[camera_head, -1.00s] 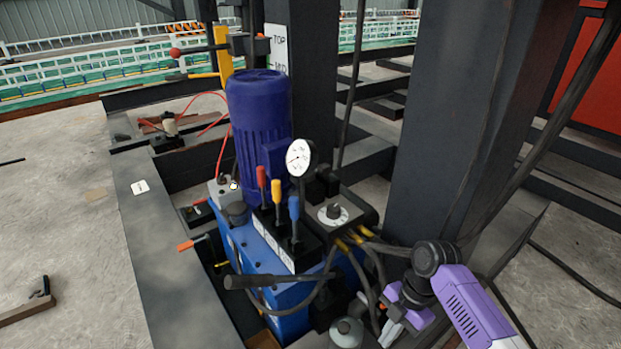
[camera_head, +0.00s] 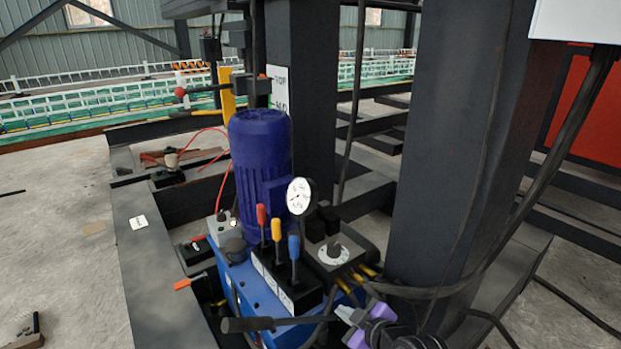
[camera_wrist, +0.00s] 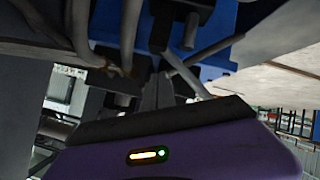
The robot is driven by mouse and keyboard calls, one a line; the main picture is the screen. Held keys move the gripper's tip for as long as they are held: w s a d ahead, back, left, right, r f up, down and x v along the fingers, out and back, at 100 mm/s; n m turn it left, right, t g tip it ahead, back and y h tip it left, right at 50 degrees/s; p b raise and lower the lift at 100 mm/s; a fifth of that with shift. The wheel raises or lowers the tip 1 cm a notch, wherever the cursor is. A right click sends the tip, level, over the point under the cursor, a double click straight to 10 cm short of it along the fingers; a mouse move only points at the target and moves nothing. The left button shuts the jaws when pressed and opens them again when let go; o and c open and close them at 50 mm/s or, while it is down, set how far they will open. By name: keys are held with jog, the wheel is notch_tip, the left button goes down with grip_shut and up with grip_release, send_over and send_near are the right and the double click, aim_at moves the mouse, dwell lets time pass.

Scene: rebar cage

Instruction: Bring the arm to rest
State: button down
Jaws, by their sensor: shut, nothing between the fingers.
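My gripper (camera_head: 348,318) is low in the head view, a purple body with pale grey fingers. It is shut and empty. It is just right of the black handle bar of the blue hydraulic power unit (camera_head: 262,300), under the yellow-ended hoses; I cannot tell whether it touches them. My black wrist joint shows at the bottom edge, and the rest of my arm is out of frame. In the wrist view, my purple gripper body fills the bottom, with dark hoses and a blue part of the unit close beyond it.
The unit carries a blue motor (camera_head: 260,165), a pressure gauge (camera_head: 299,196) and red, yellow and blue levers (camera_head: 277,235). A thick dark steel column (camera_head: 450,150) stands close on the right, with a cable (camera_head: 530,190) hanging across it. Concrete floor at left is mostly clear.

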jog(key=s+d+r+m+t+h, duration=0.2)
jog(key=s+d+r+m, duration=0.15)
jog(key=s, duration=1.25)
jog(key=s+d+r+m+t+h, duration=0.1)
jog(key=s+d+r+m+h, duration=0.25)
jog(key=s, duration=1.25)
jog(key=s+d+r+m+t, duration=0.25)
jog(key=s+d+m, duration=0.2)
jog(key=s, duration=1.15)
notch_tip(320, 180, up, 21)
jog(key=p, duration=2)
jog(key=shift+s+d+g, duration=0.15)
jog(key=shift+s+g, duration=0.05)
jog(key=shift+g, duration=0.25)
